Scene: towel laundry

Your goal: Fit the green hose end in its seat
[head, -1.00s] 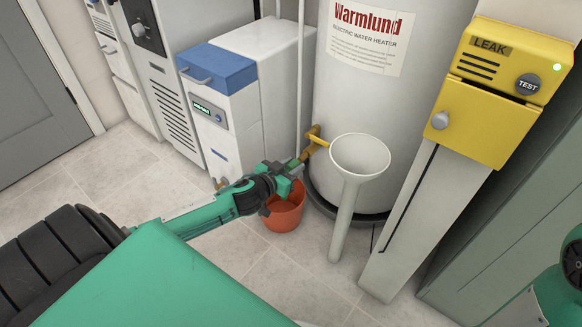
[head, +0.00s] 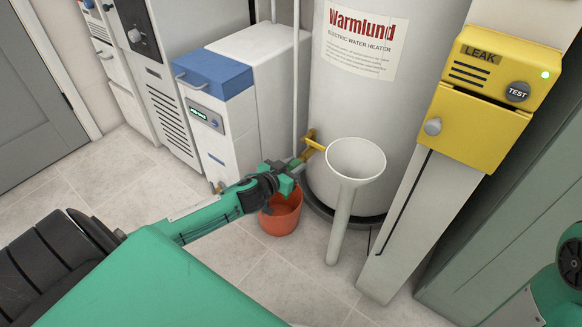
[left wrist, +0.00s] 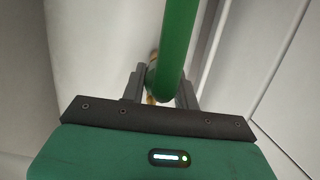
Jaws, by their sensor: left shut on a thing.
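My left gripper (head: 289,172) reaches in low at the front of the water heater, close to the brass valve (head: 307,152) with the yellow handle. In the left wrist view its two fingers (left wrist: 162,88) are shut on the green hose (left wrist: 172,45), which runs up across the picture. A bit of brass shows behind the hose between the fingers. The hose end and its contact with the brass are hidden. I cannot tell which part is the seat. My right gripper is out of view.
An orange bucket (head: 282,215) stands on the floor below my left gripper. A white funnel-topped pipe (head: 345,200) stands just right of it, with the yellow leak box (head: 475,130) on a post beyond. A white-and-blue unit (head: 220,115) is to the left.

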